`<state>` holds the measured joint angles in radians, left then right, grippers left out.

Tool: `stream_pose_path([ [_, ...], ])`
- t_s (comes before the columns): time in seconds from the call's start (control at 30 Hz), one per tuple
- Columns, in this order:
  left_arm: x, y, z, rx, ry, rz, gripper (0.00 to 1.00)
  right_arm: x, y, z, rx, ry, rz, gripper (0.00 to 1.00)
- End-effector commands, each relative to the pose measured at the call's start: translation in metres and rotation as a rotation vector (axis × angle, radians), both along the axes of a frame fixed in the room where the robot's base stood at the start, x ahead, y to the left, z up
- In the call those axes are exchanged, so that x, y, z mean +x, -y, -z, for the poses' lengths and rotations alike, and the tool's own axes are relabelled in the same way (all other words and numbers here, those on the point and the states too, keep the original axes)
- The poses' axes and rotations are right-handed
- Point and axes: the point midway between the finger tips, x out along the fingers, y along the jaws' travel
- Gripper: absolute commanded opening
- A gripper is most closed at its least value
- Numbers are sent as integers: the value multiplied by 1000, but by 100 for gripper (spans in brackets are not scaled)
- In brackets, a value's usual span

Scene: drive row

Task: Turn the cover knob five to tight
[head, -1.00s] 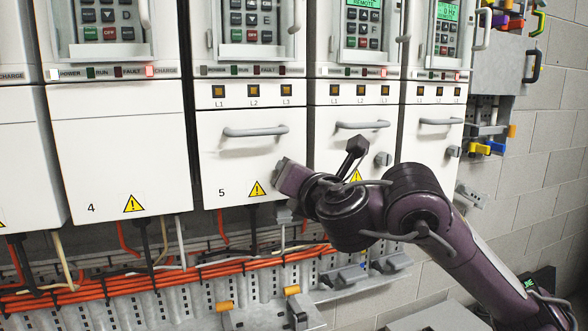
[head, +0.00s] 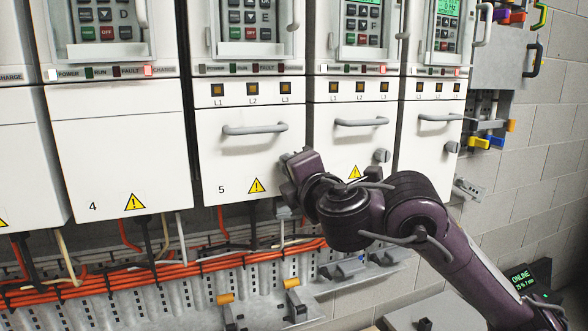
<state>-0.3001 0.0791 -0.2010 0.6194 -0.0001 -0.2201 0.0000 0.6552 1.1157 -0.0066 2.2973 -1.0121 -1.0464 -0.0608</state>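Cover 5 (head: 235,160) is a white panel with a grey bar handle (head: 255,129), a printed 5 and a yellow warning sign. It looks closed. My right gripper (head: 292,168) is at the right edge of cover 5, below the handle's right end. Its fingers are seen from behind, and their opening does not show. Knob five is not visible; the gripper covers the place on the panel's right edge that matches the neighbours' knobs. Whether the gripper touches or holds it cannot be told. My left gripper is out of view.
Cover 4 (head: 120,160) stands to the left. The cover to the right has a grey knob (head: 381,156) at its edge, close to my arm. Orange cables (head: 150,277) and a metal rail run below. A grey block wall (head: 545,150) is at the right.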

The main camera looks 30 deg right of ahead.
Motion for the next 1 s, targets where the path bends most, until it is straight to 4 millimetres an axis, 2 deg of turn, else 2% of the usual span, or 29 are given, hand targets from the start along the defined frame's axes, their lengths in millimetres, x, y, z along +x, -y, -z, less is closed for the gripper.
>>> stream_pose_path([
  [0.53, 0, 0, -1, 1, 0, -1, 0, 0, 0, -2, 26, 9, 0, 3],
  [0.57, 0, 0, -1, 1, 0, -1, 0, 0, 0, -2, 25, 9, 0, 30],
  [0.7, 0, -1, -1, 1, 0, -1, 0, 0, 0, -1, 24, 8, -1, 48],
  [1.0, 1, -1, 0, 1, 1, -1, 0, 0, 0, 0, 22, 6, 0, 48],
])
